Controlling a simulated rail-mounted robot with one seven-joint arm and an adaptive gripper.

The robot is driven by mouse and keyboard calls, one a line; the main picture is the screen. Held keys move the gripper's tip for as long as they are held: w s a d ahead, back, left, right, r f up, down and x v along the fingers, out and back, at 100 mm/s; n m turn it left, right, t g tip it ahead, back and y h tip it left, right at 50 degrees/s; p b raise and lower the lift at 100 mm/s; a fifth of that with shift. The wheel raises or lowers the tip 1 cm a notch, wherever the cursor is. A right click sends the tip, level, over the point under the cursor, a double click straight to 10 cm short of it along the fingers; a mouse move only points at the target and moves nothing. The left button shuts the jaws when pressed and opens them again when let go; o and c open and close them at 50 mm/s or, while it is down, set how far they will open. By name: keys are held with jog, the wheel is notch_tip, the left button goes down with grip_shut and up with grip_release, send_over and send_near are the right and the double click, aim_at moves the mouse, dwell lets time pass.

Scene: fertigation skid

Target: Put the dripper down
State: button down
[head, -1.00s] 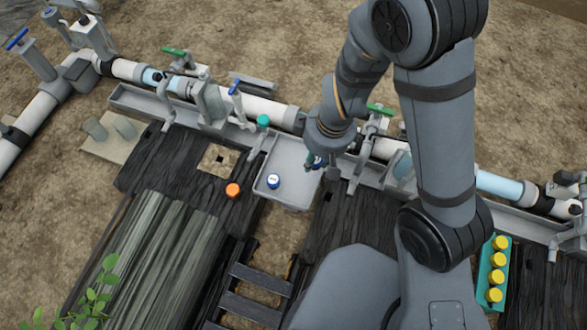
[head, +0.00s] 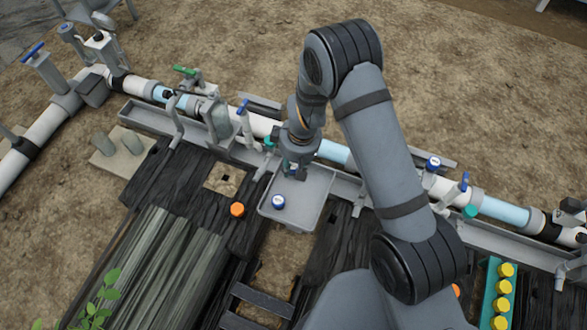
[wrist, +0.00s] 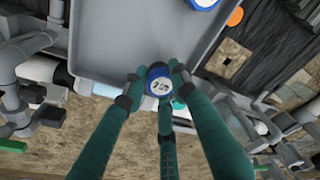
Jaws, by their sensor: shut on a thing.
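My gripper (head: 291,172) is over the back part of the grey tray (head: 312,183). Its teal fingers (wrist: 157,88) are shut on a round blue dripper (wrist: 158,72) with a white marked face, clear in the wrist view. In the head view the held dripper is mostly hidden by the gripper. I cannot tell whether it touches the tray floor. A second blue dripper with a white top (head: 278,202) stands in the tray, towards its front left; it also shows at the top edge of the wrist view (wrist: 203,3).
A pipe with valves runs behind the tray. An orange cap (head: 237,210) lies on dark boards left of the tray. A teal rack (head: 490,290) with several yellow caps stands at the right. A blue-topped round part (head: 432,163) is by the pipe. The tray's right side is clear.

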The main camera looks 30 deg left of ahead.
jog(key=shift+f, duration=0.95)
jog(key=shift+r, duration=0.15)
jog(key=c, duration=1.4)
grip_release()
jog(key=r+p, duration=0.2)
jog(key=r, duration=0.2)
jog(key=d+r+p, duration=0.1)
jog(key=r+p, duration=0.1)
jog(key=r, duration=0.2)
jog(key=r+p, duration=0.2)
jog(key=r, duration=0.2)
jog(key=shift+s+d, duration=0.2)
jog(key=shift+d, duration=0.1)
